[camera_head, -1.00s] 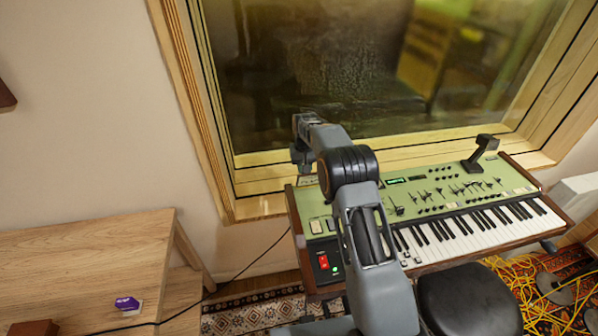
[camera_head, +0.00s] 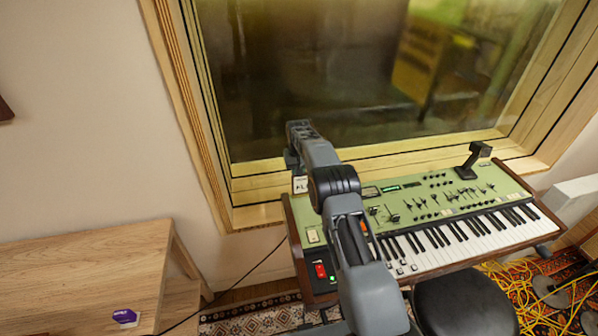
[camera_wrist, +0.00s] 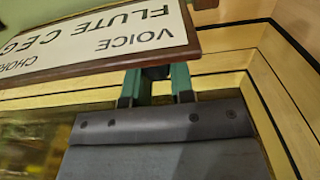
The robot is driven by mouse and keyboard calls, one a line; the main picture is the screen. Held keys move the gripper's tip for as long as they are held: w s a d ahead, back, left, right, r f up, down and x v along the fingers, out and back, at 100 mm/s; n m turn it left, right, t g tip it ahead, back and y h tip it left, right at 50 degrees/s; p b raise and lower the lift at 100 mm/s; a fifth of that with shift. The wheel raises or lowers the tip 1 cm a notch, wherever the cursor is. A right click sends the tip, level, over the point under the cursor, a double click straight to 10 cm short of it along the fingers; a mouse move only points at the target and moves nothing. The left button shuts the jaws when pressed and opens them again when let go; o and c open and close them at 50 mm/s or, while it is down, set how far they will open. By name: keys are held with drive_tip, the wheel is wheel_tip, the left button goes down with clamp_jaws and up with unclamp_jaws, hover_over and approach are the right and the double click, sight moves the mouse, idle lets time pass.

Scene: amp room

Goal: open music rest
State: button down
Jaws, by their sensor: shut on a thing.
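The music rest, a wood-edged panel with a white sheet reading "VOICE" and "FLUTE" (camera_wrist: 95,45), fills the upper left of the wrist view. A small white part of it (camera_head: 299,185) shows at the back left of the green keyboard (camera_head: 440,195) in the head view, mostly hidden behind my arm. My gripper (camera_wrist: 158,80) has its two teal fingers at the panel's lower wooden edge in the wrist view, shut on a dark piece at that edge. In the head view my arm hides the fingertips.
A wood-framed window (camera_head: 330,80) stands close behind the keyboard. A black stool (camera_head: 465,303) is in front of it, with yellow cables (camera_head: 510,285) on the floor at right. A wooden bench (camera_head: 80,270) is at left.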

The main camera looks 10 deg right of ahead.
drive_tip(key=shift+s+f, duration=0.15)
drive_tip(key=shift+f, duration=0.35)
drive_tip(key=c, duration=1.4)
unclamp_jaws()
drive_tip(key=shift+o, duration=0.9)
drive_tip(key=shift+d+f, duration=0.1)
drive_tip(key=shift+o, duration=1.2)
drive_tip(key=shift+w+r, duration=0.2)
drive_tip(key=shift+r, duration=0.05)
wheel_tip(320, 180, up, 14)
drive_tip(key=p, duration=0.1)
drive_tip(key=shift+f, duration=0.15)
